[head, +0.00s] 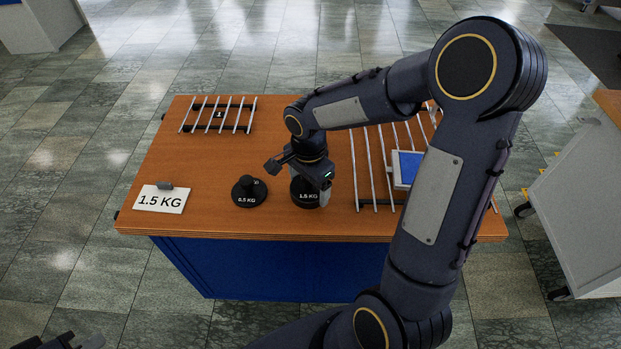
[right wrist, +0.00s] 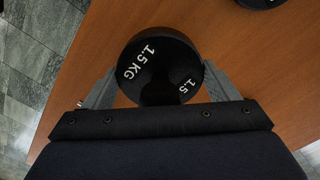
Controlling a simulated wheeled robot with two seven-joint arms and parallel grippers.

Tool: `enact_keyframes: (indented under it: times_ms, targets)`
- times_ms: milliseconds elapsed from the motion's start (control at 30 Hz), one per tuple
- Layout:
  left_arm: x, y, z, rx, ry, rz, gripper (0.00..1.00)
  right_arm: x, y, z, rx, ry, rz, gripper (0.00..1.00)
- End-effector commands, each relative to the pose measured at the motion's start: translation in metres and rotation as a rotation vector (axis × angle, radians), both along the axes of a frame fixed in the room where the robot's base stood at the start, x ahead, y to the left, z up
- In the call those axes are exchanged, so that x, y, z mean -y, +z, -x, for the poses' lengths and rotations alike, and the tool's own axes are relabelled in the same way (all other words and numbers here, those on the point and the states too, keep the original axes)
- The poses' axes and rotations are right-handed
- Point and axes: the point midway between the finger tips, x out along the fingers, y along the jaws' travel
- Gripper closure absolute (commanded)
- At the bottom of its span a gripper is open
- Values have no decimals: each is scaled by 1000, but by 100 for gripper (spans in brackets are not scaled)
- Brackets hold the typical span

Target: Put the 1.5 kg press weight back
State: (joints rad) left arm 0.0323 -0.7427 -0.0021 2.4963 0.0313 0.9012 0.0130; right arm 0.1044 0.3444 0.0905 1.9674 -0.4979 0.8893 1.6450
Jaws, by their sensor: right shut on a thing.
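The black 1.5 kg press weight (head: 307,196) is at the front middle of the wooden table, upright, with white "1.5 KG" lettering. My right gripper (head: 312,180) is shut on it from above. In the right wrist view the weight (right wrist: 155,58) sits between the two grey fingers. I cannot tell whether its base touches the table. A white card (head: 160,200) reading "1.5 KG" stands at the table's front left. Only part of my left gripper (head: 74,342) shows at the bottom left corner, away from the table; its jaws are unclear.
A smaller black weight (head: 249,191), its label apparently "0.5 KG", stands just left of the held weight. A small rod rack (head: 219,114) is at the back left. A larger rod rack (head: 363,170) with a blue-topped item (head: 407,167) is right, partly behind my arm. The table's left middle is bare.

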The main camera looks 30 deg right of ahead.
Motion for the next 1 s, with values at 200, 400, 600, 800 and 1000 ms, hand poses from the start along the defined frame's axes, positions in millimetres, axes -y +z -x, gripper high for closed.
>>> enact_keyframes:
  times_ms: [200, 400, 600, 800, 1000]
  targets:
    - [0, 0, 0, 0, 0, 0, 100, -1, -12, -1, 6, 1, -1, 90]
    - [0, -2, 0, 0, 0, 0, 100, -1, -12, -1, 6, 1, -1, 90]
    - [0, -4, 0, 0, 0, 0, 100, 0, -15, 0, 1, 1, -1, 8]
    - [0, -4, 0, 0, 0, 0, 100, 0, -15, 0, 1, 1, -1, 0]
    - [0, 0, 0, 0, 0, 0, 100, 0, -8, 0, 3, 1, 0, 0]
